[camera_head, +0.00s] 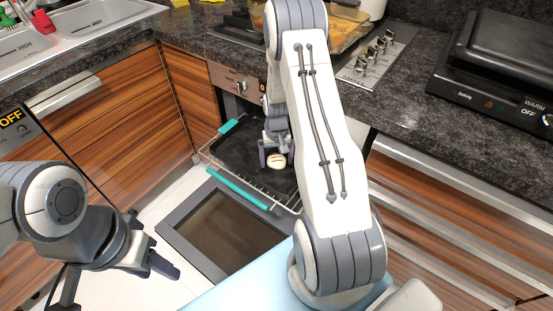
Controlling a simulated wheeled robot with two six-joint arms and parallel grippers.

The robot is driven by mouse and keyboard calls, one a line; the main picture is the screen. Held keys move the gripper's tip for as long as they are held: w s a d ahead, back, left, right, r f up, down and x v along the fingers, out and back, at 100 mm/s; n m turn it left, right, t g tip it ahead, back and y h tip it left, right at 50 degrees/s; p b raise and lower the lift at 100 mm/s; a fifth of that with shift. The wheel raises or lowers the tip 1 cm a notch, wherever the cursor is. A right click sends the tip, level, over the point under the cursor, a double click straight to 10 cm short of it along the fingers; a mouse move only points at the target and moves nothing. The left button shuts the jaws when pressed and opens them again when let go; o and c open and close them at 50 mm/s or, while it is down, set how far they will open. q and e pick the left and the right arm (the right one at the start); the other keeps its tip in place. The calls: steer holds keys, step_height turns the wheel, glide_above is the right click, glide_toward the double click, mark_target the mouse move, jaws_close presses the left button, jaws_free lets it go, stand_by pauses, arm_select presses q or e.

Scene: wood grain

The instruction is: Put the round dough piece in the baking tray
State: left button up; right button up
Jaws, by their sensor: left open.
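The round dough piece (276,161) is small, pale and marked with dark lines on top. It shows over the black baking tray (238,152), which sits on the pulled-out oven rack. My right gripper (273,152) reaches down over the tray, with its fingers right at the dough. I cannot tell whether the fingers grip the dough or whether it rests on the tray. My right arm hides the tray's right part. My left gripper (158,262) is open and empty at the lower left, well away from the tray.
The oven door (222,234) is folded down in front of the rack, which has teal edge strips (237,188). Wooden cabinets (115,115) stand to the left, with a sink (90,18) above. A black appliance (495,75) sits on the right counter.

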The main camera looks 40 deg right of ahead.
mark_target(276, 158)
step_height(276, 158, up, 12)
steer(key=p, duration=0.1)
steer(key=shift+r+p, duration=0.2)
steer(key=shift+p, duration=0.1)
steer(key=s+a+r+n, duration=0.3)
steer(key=a+r, duration=0.2)
steer(key=a, duration=0.5)
steer(key=s+a+r+n, duration=0.3)
steer(key=a+r, duration=0.2)
steer(key=a, duration=0.6)
steer(key=s+a+r+n, duration=0.2)
steer(key=s+a+n, duration=0.1)
steer(key=s, duration=0.6)
steer(key=s+a+r+n+y, duration=0.1)
steer(key=s+a+r+n, duration=0.1)
steer(key=s+a, duration=0.4)
steer(key=s+n, duration=0.1)
steer(key=s, duration=0.2)
steer(key=shift+s+a+n, duration=0.25)
steer(key=shift+s+n, duration=0.05)
steer(key=shift+s, duration=0.05)
steer(key=shift+r, duration=0.1)
step_height(276, 158, up, 13)
steer(key=p, duration=1.3)
